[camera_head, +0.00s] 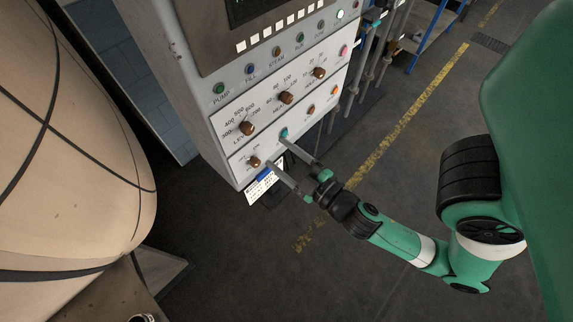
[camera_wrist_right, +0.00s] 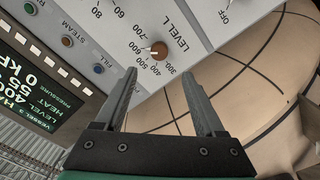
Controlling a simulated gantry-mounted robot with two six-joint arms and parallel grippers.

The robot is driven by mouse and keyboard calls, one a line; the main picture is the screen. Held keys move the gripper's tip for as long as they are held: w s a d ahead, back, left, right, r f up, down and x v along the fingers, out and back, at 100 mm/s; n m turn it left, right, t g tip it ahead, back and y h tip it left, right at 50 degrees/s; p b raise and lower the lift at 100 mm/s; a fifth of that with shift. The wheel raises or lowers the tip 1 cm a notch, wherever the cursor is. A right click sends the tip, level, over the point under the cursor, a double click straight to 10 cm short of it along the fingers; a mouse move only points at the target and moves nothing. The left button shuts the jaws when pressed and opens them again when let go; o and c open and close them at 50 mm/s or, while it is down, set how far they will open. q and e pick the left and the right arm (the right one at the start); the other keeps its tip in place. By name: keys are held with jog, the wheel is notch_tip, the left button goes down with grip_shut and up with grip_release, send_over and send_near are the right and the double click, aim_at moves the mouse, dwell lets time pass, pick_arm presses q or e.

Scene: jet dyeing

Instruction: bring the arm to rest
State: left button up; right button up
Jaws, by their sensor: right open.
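My right arm (camera_head: 395,240) reaches in from the right to the front of the grey control panel (camera_head: 215,125). My right gripper (camera_head: 277,149) is open, its fingers pointing at the panel's lower part near a small brown knob (camera_head: 254,162). In the right wrist view, the open gripper (camera_wrist_right: 158,78) has nothing between its fingers. The brown level knob (camera_wrist_right: 159,50) shows just beyond the fingertips, within its printed scale. I cannot tell how wide the gap to the panel is. My left gripper is not in view.
A large cream vessel (camera_head: 65,150) with dark straps stands left of the panel. Pipes (camera_head: 375,60) and a blue frame (camera_head: 430,40) are behind it at right. The dark floor (camera_head: 440,130) with a yellow line is open between the panel and my body.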

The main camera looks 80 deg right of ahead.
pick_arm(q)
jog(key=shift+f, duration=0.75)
pick_arm(e)
jog(key=shift+v, duration=0.9)
